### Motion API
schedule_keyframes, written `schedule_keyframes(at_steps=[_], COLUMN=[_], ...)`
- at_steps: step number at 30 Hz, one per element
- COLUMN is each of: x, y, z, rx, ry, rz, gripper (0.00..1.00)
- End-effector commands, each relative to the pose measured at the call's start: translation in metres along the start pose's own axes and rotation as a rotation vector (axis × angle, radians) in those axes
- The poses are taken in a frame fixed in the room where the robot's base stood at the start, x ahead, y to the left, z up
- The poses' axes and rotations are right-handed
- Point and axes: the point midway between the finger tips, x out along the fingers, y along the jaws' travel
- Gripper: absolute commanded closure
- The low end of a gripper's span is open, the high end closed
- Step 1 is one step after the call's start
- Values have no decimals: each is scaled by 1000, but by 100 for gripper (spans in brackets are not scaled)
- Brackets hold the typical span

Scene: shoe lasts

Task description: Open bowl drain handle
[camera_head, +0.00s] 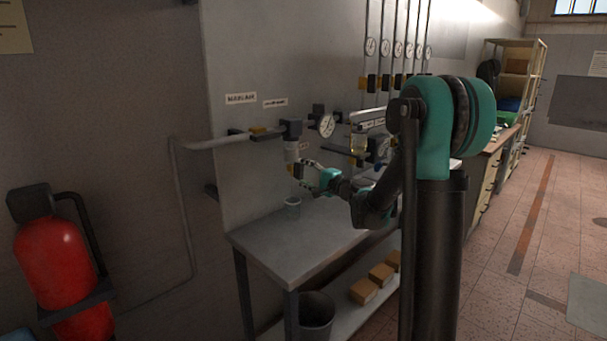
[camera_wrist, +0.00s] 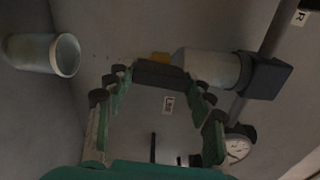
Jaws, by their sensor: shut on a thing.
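The pale filter bowl (camera_head: 291,152) hangs below a dark fitting on the wall pipe. In the wrist view the bowl (camera_wrist: 205,67) lies on its side in the picture. A dark bar, which looks like the drain handle (camera_wrist: 158,75), is at the bowl's end, between my fingers. My gripper (camera_head: 299,171) is at the bowl's lower end in the head view. In the wrist view my gripper (camera_wrist: 160,82) has its fingers on either side of the dark bar and is shut on it. The exact finger contact is dark and partly hidden.
A clear cup (camera_head: 292,208) stands on the grey bench (camera_head: 290,240) below the bowl; it also shows in the wrist view (camera_wrist: 65,55). A round gauge (camera_head: 327,124) sits right of the bowl. A red extinguisher (camera_head: 56,262) is at left. Floor at right is clear.

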Motion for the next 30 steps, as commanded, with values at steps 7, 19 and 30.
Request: schedule_keyframes(at_steps=[7, 19, 30], x=[0, 0, 0], y=[1, 1, 0], z=[1, 1, 1], rx=[-90, -120, -118], ry=[-2, -2, -1], rz=[1, 1, 1], gripper=[76, 76, 26])
